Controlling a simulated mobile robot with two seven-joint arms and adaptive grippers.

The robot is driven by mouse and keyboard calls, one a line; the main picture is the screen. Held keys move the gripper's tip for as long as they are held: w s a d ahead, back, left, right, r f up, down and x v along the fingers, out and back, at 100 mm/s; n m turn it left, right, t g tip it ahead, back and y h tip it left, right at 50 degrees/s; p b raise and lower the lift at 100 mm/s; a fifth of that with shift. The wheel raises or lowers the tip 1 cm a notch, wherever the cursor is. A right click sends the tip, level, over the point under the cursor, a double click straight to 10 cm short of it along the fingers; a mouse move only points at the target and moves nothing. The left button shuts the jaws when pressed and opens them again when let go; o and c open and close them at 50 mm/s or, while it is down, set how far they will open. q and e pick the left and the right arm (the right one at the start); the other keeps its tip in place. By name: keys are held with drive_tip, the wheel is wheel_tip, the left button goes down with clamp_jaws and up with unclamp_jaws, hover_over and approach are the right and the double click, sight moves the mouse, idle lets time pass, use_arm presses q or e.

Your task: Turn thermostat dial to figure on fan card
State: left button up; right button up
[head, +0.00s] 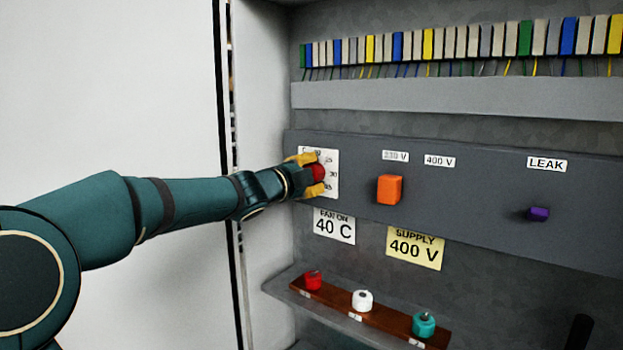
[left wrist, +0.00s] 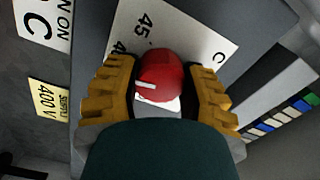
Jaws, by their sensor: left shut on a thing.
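The red thermostat dial (head: 318,173) sits on a white scale plate (head: 331,158) at the left of the grey panel. My left gripper (head: 310,175) is shut on the dial, its yellow fingers on either side. In the left wrist view the dial (left wrist: 162,75) with its white pointer mark lies between the fingers (left wrist: 163,92). The fan card (head: 334,226) below reads FAN ON 40 C. My right gripper is not in view.
An orange knob (head: 390,189) sits under 230 V and 400 V labels. A yellow SUPPLY 400 V card (head: 414,248) hangs below. A purple knob (head: 539,214) is under LEAK. A shelf below holds red (head: 313,281), white (head: 362,300) and teal (head: 424,325) pieces.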

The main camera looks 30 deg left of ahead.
use_arm(q)
drive_tip(key=shift+m, duration=0.6)
drive_tip(key=shift+r+m, duration=0.1)
drive_tip(key=shift+m, duration=0.2)
drive_tip(key=o, duration=1.2)
drive_tip(key=shift+s, duration=0.1)
drive_tip(key=s, duration=0.8)
drive_tip(key=s+a, duration=0.1)
drive_tip(key=s, duration=0.2)
drive_tip(key=shift+s, duration=0.4)
